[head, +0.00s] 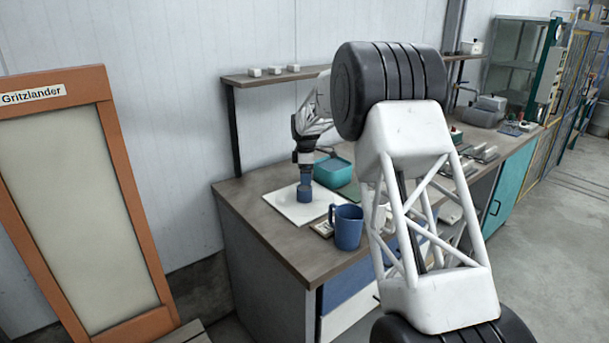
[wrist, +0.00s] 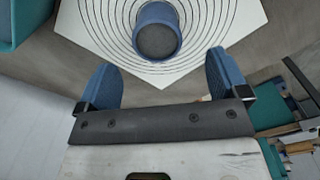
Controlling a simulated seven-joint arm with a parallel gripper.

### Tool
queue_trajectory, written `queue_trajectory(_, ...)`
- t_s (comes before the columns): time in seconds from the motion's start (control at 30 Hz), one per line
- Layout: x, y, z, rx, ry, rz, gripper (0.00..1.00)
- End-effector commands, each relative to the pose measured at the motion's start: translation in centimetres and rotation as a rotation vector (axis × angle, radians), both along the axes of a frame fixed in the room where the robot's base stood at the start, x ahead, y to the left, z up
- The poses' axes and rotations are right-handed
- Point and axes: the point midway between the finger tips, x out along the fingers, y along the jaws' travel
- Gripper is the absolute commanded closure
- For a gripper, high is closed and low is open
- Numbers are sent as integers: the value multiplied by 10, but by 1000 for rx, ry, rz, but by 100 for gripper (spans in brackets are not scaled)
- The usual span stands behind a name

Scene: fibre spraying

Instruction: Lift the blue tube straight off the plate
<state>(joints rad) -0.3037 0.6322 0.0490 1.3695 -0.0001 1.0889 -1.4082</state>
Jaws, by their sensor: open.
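The blue tube (head: 304,194) stands upright on the white plate (head: 278,205) on the bench. In the wrist view the tube (wrist: 177,12) shows a dark round end, and the plate (wrist: 235,15) has dark concentric rings around it. My gripper (head: 305,176) is directly above the tube in the head view, pointing down. In the wrist view my gripper (wrist: 160,62) is open, with one blue finger low on each side and the tube beyond the tips, between their lines. Nothing is between the fingers. Contact between fingers and tube cannot be seen.
A blue mug (head: 348,229) stands at the bench's front edge, right of the plate. A teal bin (head: 336,171) is close behind the plate. A wall shelf (head: 265,78) carries small white blocks. The bench (head: 262,237) is bare in front of the plate.

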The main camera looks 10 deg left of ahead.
Motion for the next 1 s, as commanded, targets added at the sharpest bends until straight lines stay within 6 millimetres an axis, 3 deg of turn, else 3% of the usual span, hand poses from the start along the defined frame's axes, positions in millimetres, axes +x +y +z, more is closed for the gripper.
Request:
queue_trajectory(0.63,4,4,-9,0,3,16,7)
queue_trajectory(1.0,4,4,-42,-2,4,16,7)
